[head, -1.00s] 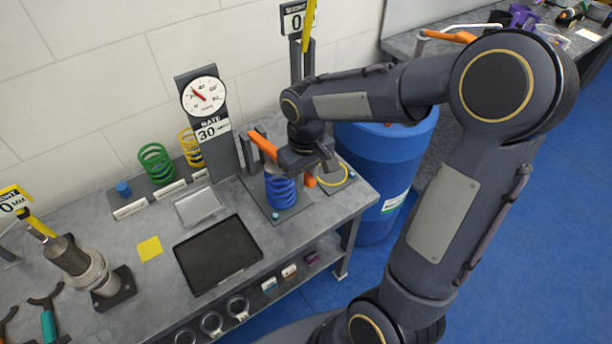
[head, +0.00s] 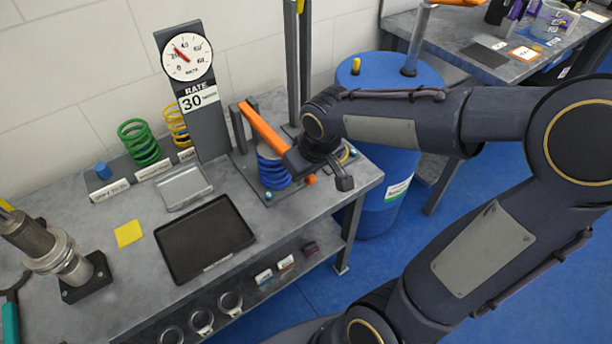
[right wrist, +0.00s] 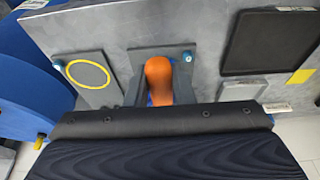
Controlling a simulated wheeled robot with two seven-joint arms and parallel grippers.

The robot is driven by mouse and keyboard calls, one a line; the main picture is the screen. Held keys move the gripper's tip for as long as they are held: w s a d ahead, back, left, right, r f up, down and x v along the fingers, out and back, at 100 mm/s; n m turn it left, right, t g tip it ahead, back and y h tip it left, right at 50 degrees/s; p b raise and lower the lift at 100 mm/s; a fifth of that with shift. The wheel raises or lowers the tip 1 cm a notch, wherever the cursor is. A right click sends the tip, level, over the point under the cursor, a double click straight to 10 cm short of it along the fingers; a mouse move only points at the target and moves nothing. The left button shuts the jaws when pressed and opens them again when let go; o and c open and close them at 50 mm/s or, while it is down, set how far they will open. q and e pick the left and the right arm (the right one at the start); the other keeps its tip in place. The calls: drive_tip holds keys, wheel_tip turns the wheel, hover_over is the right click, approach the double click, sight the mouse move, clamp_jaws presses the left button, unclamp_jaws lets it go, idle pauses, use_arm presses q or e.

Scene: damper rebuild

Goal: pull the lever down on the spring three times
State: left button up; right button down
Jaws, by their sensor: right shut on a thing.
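The spring tester has an orange lever (head: 262,128) that slopes down to the right, above a blue coil spring (head: 272,172). My right gripper (head: 302,164) is shut on the lower end of the lever, just right of the spring's top. In the right wrist view, the orange lever end (right wrist: 158,80) shows just beyond the dark gripper body, and the fingertips are hidden. A round dial (head: 187,52) with a red needle pointing up and left stands behind, over a sign reading RATE 30. My left gripper is out of view.
A green spring (head: 138,142) and a yellow spring (head: 177,125) stand left of the dial post. A black tray (head: 205,238) lies in front. A grey damper part (head: 48,250) is at the left. A blue drum (head: 385,160) stands beside the bench's right end.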

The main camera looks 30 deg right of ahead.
drive_tip(key=shift+s+f, duration=0.1)
drive_tip(key=shift+f, duration=0.15)
drive_tip(key=c, duration=1.6)
unclamp_jaws()
drive_tip(key=o, duration=0.4)
drive_tip(key=shift+c, duration=0.2)
drive_tip(key=shift+r, duration=0.1)
drive_tip(key=p+v, duration=0.1)
drive_tip(key=v, duration=0.6)
drive_tip(key=shift+r, duration=0.35)
drive_tip(key=shift+s+p, duration=0.1)
drive_tip(key=shift+p, duration=0.25)
drive_tip(key=s+a+r+m+t+y+p, duration=0.2)
drive_tip(key=s+p, duration=0.5)
drive_tip(key=s, duration=0.5)
wheel_tip(320, 180, up, 2)
drive_tip(key=shift+s+a+r+m+y, duration=0.2)
drive_tip(key=shift+a+m+y, duration=0.2)
drive_tip(key=shift+a+y, duration=0.6)
